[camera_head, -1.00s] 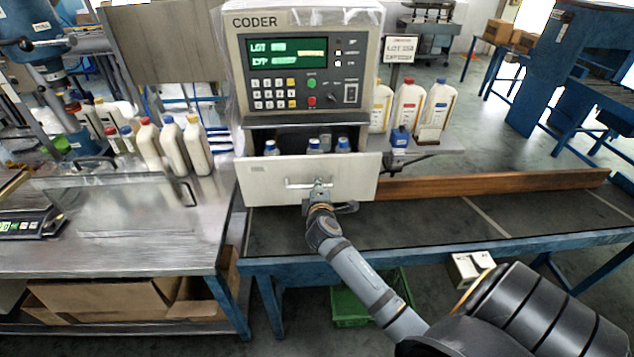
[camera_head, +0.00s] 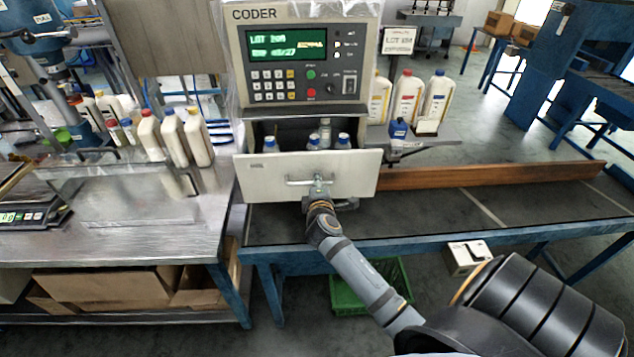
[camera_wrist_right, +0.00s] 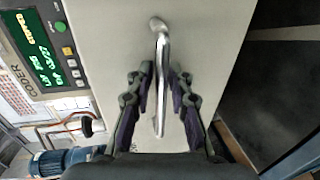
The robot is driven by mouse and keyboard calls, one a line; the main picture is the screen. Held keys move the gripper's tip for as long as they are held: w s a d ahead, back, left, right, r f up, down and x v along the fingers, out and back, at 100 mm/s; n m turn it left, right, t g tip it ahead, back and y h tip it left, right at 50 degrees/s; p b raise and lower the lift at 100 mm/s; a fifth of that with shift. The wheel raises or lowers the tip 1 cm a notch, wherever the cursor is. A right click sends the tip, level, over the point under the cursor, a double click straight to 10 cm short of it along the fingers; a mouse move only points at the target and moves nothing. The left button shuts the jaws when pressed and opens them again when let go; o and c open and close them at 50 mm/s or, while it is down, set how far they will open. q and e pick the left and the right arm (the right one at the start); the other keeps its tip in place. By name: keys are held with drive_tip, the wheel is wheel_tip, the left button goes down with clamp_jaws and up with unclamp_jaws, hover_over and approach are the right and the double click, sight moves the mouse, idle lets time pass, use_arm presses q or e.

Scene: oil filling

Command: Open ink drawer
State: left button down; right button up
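The ink drawer (camera_head: 265,178) is a pale metal drawer at the bottom of the coder. It stands pulled out, with several blue-capped bottles (camera_head: 312,143) showing inside. Its bar handle (camera_head: 297,181) is on the front face and also shows in the right wrist view (camera_wrist_right: 161,60). My right gripper (camera_head: 319,194) is at the handle. In the right wrist view its fingers (camera_wrist_right: 161,80) stand on either side of the bar with small gaps, so it looks open around the handle. My left gripper is not in view.
The coder (camera_head: 300,67) with its green display stands above the drawer. A wooden rail (camera_head: 490,176) runs right along the dark conveyor (camera_head: 420,215). White jugs (camera_head: 407,98) stand behind. A steel table (camera_head: 140,235) is at left. A green crate (camera_head: 345,292) sits below.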

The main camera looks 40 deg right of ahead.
drive_tip(key=v, duration=1.2)
drive_tip(key=shift+f, duration=0.1)
drive_tip(key=s+a+f+m+g+y, duration=0.1)
drive_tip(key=s+a+f+g+y, duration=0.1)
drive_tip(key=f, duration=0.9)
drive_tip(key=s+a+f+m+g+y, duration=0.1)
drive_tip(key=s+a+f+y, duration=0.1)
drive_tip(key=f, duration=0.9)
drive_tip(key=s+a+f+m+g+y, duration=0.1)
drive_tip(key=s+a+f+g, duration=0.1)
drive_tip(key=f, duration=0.9)
drive_tip(key=s+d+f+m+g, duration=0.1)
drive_tip(key=s+f+m+g, duration=0.1)
drive_tip(key=s+f, duration=0.5)
drive_tip(key=s+f+m+g+y, duration=0.1)
drive_tip(key=s+f+m+g, duration=0.1)
drive_tip(key=s+f, duration=0.5)
drive_tip(key=s+d+f+m+g+y, duration=0.1)
drive_tip(key=s+f+m+g, duration=0.2)
drive_tip(key=s+f, duration=0.4)
drive_tip(key=s+m, duration=0.1)
drive_tip(key=s, duration=0.8)
drive_tip(key=shift+s+d+m, duration=0.3)
drive_tip(key=shift+s, duration=0.05)
